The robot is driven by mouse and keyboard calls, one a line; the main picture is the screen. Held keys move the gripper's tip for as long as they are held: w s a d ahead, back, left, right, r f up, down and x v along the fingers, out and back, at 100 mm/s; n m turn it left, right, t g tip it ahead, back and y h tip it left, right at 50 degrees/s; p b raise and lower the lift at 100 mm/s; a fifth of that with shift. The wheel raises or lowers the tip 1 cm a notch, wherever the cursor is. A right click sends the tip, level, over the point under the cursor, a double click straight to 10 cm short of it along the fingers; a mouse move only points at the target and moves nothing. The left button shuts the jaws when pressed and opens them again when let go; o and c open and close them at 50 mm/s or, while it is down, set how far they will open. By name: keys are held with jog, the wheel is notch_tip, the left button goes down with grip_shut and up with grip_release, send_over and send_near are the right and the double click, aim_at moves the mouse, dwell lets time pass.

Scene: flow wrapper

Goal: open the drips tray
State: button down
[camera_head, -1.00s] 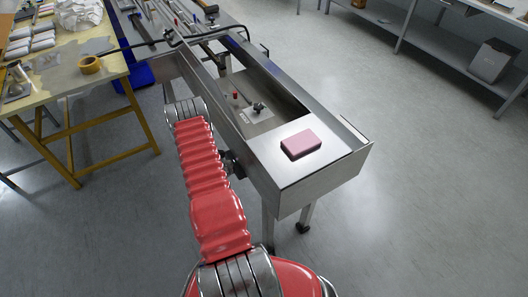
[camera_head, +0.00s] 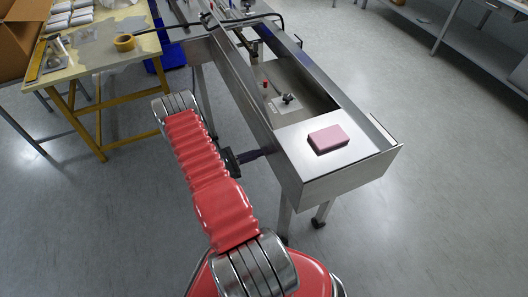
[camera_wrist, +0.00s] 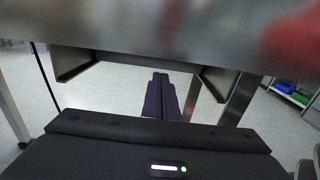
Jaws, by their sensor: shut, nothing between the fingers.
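My gripper (camera_head: 262,153) is at the near left side of the steel flow wrapper (camera_head: 340,187), with its dark fingers pointing at the machine's side wall. In the wrist view the purple-black fingers (camera_wrist: 162,98) are together and empty, reaching under a blurred grey metal panel (camera_wrist: 150,35). Dark angled metal pieces stand left (camera_wrist: 72,64) and right (camera_wrist: 216,82) of the fingers under that panel. I cannot tell for certain which part is the drips tray. The fingertips' contact with anything cannot be told.
A pink block (camera_head: 328,139) lies on the machine's end plate, beside a recessed bay with a small red knob (camera_head: 265,84). A yellow-legged table (camera_head: 85,60) with a tape roll (camera_head: 124,43) stands left. The floor right of the machine is clear.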

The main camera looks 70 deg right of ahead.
jog(key=c, duration=2.5)
grip_release()
jog(key=shift+c, duration=0.2)
